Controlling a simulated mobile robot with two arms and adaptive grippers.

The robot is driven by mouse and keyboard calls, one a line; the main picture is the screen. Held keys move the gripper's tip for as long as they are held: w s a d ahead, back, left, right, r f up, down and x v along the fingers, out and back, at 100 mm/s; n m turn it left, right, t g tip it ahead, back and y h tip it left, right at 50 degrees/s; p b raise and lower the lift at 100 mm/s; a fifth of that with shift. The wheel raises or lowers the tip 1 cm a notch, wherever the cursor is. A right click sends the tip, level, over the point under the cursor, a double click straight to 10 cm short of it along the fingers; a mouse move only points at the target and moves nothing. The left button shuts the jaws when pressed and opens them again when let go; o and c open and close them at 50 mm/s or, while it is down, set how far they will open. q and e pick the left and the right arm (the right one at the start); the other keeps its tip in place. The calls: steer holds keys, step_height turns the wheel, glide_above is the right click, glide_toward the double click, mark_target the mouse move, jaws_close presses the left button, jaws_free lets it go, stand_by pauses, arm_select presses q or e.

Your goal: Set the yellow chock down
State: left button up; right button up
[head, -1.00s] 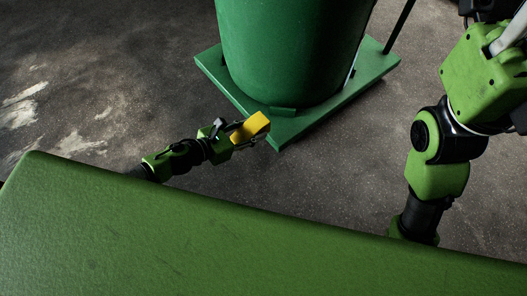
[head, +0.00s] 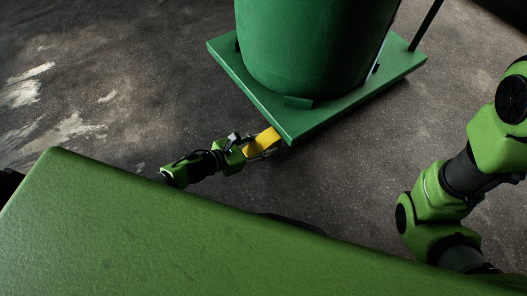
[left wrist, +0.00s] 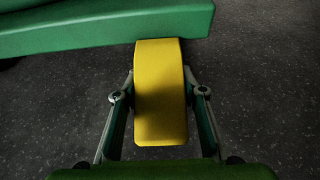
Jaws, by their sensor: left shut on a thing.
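The yellow chock (head: 262,142) is in my left gripper (head: 257,147), close to the near corner of the green platform in the head view. In the left wrist view the chock (left wrist: 161,95) lies between the two fingers of the gripper (left wrist: 160,95), which is shut on it. Its far end reaches up to the platform's edge; I cannot tell whether it touches the platform or the floor. My right gripper is out of view; only parts of the right arm show at the right.
The green platform (head: 309,127) carries a large green drum (head: 312,50) and has a dark pole (head: 427,22) at its far right. The platform's edge (left wrist: 100,36) crosses the top of the left wrist view. The grey floor (head: 150,90) around is bare, with pale stains at left.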

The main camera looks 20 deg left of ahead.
arm_select(q)
steer(key=shift+f+b, duration=1)
steer(key=shift+f, duration=0.85)
steer(key=shift+f, duration=0.15)
steer(key=o, duration=1.3)
steer(key=shift+o, duration=0.2)
